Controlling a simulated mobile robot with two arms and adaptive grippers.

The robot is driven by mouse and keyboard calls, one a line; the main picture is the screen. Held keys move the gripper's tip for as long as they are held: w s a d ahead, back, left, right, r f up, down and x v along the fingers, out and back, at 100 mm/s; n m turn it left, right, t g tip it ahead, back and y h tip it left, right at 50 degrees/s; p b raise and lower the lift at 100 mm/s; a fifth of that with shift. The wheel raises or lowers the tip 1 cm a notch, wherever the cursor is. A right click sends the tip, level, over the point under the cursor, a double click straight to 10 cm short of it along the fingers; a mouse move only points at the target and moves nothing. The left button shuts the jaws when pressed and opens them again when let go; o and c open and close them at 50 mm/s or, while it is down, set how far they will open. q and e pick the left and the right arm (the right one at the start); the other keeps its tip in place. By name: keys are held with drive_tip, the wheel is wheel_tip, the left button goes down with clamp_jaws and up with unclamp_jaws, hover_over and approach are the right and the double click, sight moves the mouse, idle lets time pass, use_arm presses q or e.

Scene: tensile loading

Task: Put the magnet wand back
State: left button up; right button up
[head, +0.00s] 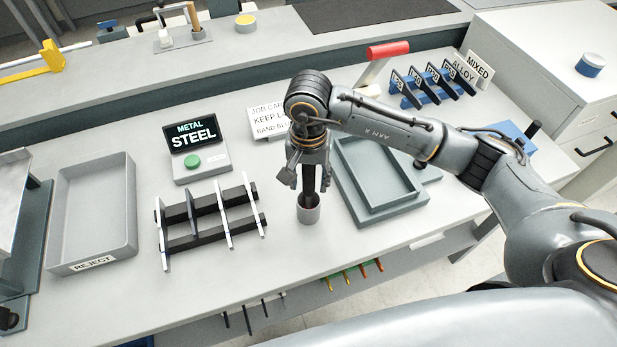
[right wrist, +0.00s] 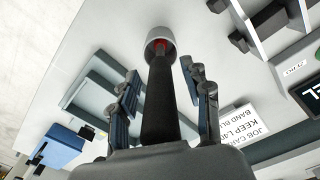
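The magnet wand, with a dark handle (right wrist: 160,105), stands in a small grey cup (head: 308,209) on the bench. In the right wrist view a bit of red shows where the wand meets the cup's mouth (right wrist: 160,42). My right gripper (head: 309,180) is above the cup, pointing down. Its two fingers (right wrist: 165,95) stand apart on either side of the handle, with gaps visible, so it looks open around the wand. The wand's lower end is hidden inside the cup. My left gripper is not in view.
Left of the cup are a dark rack (head: 208,222), a screen reading METAL STEEL (head: 192,134) and a grey REJECT tray (head: 130,215). A grey-green tray (head: 408,208) lies close on the right. A red-handled item (head: 388,49) and a blue rack (head: 425,97) stand behind.

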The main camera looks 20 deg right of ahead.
drive_tip(key=shift+r, duration=0.15)
drive_tip(key=shift+w+r, duration=0.1)
drive_tip(key=shift+r, duration=0.15)
wheel_tip(320, 180, up, 10)
drive_tip(key=b, duration=0.3)
drive_tip(key=shift+r, duration=0.75)
